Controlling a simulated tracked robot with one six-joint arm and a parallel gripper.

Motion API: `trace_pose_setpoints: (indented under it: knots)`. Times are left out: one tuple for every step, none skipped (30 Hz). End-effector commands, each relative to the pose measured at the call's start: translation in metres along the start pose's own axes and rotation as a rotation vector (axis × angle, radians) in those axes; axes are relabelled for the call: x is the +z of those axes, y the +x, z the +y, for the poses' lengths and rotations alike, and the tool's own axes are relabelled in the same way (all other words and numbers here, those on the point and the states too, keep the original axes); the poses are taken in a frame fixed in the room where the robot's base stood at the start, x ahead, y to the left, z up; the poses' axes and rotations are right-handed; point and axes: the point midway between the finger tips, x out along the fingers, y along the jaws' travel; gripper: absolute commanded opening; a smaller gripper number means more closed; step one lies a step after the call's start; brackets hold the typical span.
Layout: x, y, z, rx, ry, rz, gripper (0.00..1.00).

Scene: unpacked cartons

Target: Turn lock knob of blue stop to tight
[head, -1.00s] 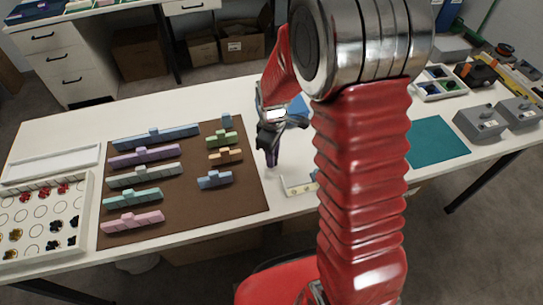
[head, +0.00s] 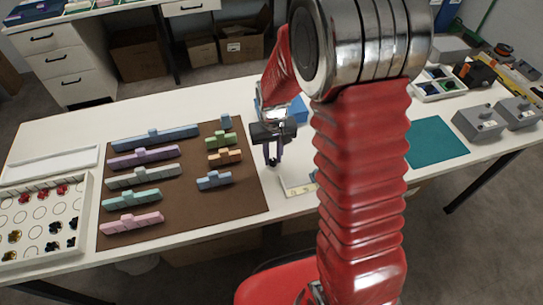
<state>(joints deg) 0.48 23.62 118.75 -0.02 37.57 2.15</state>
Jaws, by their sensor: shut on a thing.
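My gripper (head: 273,160) points down over the white table, just right of the brown mat. Its dark fingers are closed together on a small thing at their tips, which I take to be the lock knob; the fingers hide nearly all of it. A pale angled fixture (head: 297,188) lies just right of and nearer than the fingertips, partly hidden by my red arm. A blue piece (head: 299,109) shows behind the gripper, partly covered by it and the arm. I cannot tell whether this is the blue stop, nor see any tight mark.
The brown mat (head: 190,213) on the left holds several coloured stepped blocks. A white tray (head: 35,228) with small parts stands at the far left. A teal mat (head: 437,142) and grey boxes (head: 480,122) are on the right. My arm blocks the middle.

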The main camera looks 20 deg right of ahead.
Motion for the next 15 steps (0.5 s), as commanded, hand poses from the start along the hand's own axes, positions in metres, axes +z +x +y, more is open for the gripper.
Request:
trace_pose_setpoints:
  knots:
    - [0.0011, 0.0000, 0.0014, 0.002, 0.034, -0.003, 0.00]
    - [0.0012, 0.0000, 0.0015, 0.002, 0.056, -0.003, 0.00]
    - [0.0012, 0.0000, 0.0015, 0.002, 0.083, -0.003, 0.00]
    - [0.0013, 0.0001, 0.0015, 0.002, 0.102, -0.003, 0.00]
    - [0.0013, 0.0000, 0.0015, 0.002, 0.119, -0.003, 0.00]
    - [0.0013, 0.0001, 0.0016, 0.002, 0.141, -0.004, 0.00]
    - [0.0014, 0.0001, 0.0015, 0.002, 0.155, -0.004, 0.00]
    - [0.0014, 0.0001, 0.0016, 0.002, 0.168, -0.004, 0.00]
    - [0.0014, 0.0001, 0.0015, 0.002, 0.183, -0.004, 0.00]
    - [0.0015, 0.0001, 0.0015, 0.002, 0.194, -0.004, 0.00]
    - [0.0015, 0.0001, 0.0015, 0.002, 0.202, -0.004, 0.00]
    - [0.0015, 0.0001, 0.0015, 0.002, 0.211, -0.004, 0.00]
    - [0.0016, 0.0001, 0.0015, 0.002, 0.217, -0.004, 0.00]
    - [0.0016, 0.0001, 0.0015, 0.002, 0.222, -0.004, 0.00]
    - [0.0016, 0.0002, 0.0014, 0.002, 0.227, -0.004, 0.00]
